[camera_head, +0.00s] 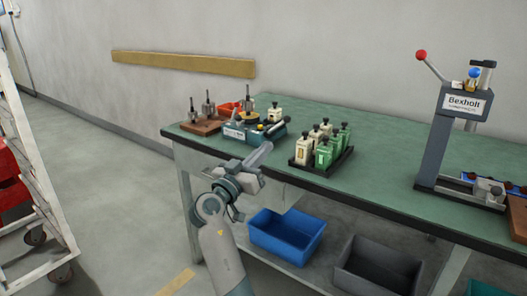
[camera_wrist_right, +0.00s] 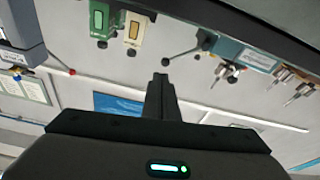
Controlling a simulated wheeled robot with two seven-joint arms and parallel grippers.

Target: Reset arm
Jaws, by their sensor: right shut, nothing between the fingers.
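My right gripper (camera_head: 260,154) is shut and empty in the head view. It is raised in front of the workbench's near edge, pointing up toward the blue-grey winding fixture (camera_head: 255,131). In the right wrist view its closed fingers (camera_wrist_right: 161,95) stand in the middle with nothing between them. My left gripper is not in view.
The green workbench (camera_head: 385,186) carries a black tray (camera_head: 322,172) of green and cream parts, a Bexholt press (camera_head: 440,130) at right, and a wooden block (camera_head: 202,127) with metal shafts. Blue (camera_head: 286,237) and grey (camera_head: 378,268) bins sit below. Floor at left is clear before a white rack (camera_head: 38,187).

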